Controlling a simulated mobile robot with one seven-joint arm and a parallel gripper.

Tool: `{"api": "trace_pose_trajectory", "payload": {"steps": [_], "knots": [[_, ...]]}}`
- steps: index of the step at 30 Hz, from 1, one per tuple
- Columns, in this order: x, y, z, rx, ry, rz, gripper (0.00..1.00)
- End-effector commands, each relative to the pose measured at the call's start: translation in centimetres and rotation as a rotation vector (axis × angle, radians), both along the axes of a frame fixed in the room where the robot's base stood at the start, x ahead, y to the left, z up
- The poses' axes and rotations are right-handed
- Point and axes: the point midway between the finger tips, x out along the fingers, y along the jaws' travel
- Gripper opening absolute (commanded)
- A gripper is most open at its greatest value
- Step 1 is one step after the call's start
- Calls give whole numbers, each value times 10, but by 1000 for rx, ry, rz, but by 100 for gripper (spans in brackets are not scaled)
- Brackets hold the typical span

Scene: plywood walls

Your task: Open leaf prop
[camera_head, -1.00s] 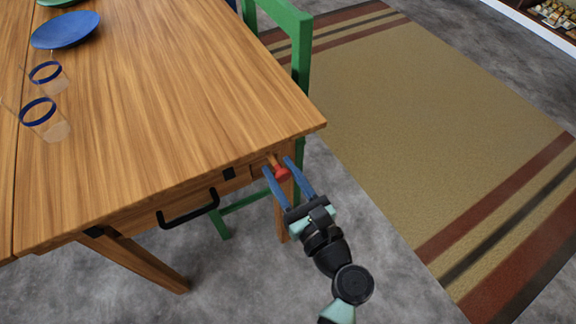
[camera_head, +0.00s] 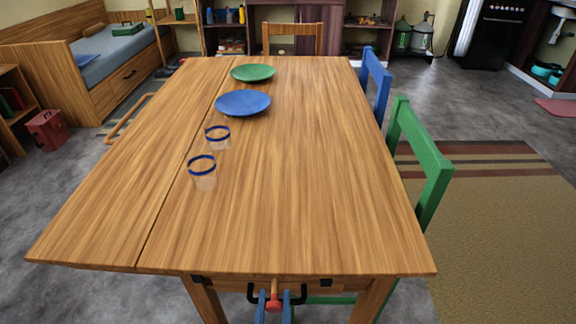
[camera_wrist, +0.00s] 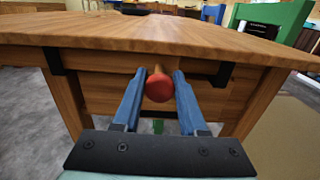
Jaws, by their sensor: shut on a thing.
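The prop is a short wooden rod with a round red knob (camera_head: 273,305) at its end, sticking out from under the near edge of the wooden table (camera_head: 330,225). My gripper (camera_head: 273,303) has its blue fingers on either side of the knob, shut on it. In the wrist view the red knob (camera_wrist: 159,88) sits between the fingertips of my gripper (camera_wrist: 157,80). The rod's far part is hidden under the table top. The table leaf (camera_head: 120,215), left of a long seam, looks level with the top.
A black handle (camera_head: 254,294) is on the drawer front behind the knob. Two clear glasses (camera_head: 202,172) with blue rims, a blue plate (camera_head: 243,103) and a green plate (camera_head: 253,72) stand on the table. A green chair (camera_head: 420,155) and a blue chair (camera_head: 376,80) are at the right side.

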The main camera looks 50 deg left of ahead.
Motion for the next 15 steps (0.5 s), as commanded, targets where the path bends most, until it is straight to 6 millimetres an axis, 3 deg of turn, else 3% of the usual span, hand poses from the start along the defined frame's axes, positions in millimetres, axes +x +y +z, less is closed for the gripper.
{"api": "trace_pose_trajectory", "payload": {"steps": [9, 10, 14, 15], "knots": [[-6, 5, -1, 2, 5, 15, 0], [-6, 5, -1, 2, 5, 16, 47], [-5, 4, -1, 2, 5, 14, 70], [-5, 4, -1, 2, 5, 14, 71]]}}
